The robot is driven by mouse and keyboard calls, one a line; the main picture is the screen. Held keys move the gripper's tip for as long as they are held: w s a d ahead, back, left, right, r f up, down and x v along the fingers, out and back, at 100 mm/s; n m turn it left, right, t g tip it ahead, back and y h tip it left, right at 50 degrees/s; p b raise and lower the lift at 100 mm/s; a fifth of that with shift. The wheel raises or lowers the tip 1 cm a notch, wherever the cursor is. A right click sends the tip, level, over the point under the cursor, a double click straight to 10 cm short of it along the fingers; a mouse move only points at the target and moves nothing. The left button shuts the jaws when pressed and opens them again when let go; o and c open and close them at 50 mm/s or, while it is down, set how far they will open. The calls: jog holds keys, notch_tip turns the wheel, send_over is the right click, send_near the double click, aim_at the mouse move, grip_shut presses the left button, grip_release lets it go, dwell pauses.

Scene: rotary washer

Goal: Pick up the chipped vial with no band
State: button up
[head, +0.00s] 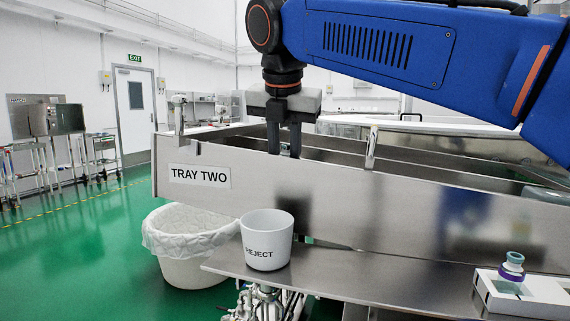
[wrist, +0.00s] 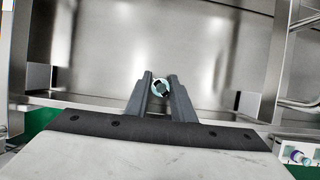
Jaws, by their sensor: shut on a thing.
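My gripper (head: 284,140) points down behind the front wall of the metal tray labelled TRAY TWO (head: 330,195). Its fingertips are hidden by that wall in the head view. In the wrist view, my gripper (wrist: 160,92) is shut on a small vial (wrist: 161,86), seen end-on as a pale teal ring with a dark centre, between the fingertips. The tray's bare metal floor (wrist: 120,50) lies beyond it. I cannot tell whether the vial touches the floor. Its chip and any band cannot be made out.
A white REJECT cup (head: 266,240) stands on a metal shelf (head: 350,278) in front of the tray. A white rack (head: 540,290) at the right holds a vial with a purple band (head: 512,266). A lined white bin (head: 190,240) stands below left.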

aim_at(285, 145)
notch_tip(285, 145, up, 9)
jog(key=shift+f, duration=0.2)
jog(key=shift+r, duration=0.3)
dwell(0.8)
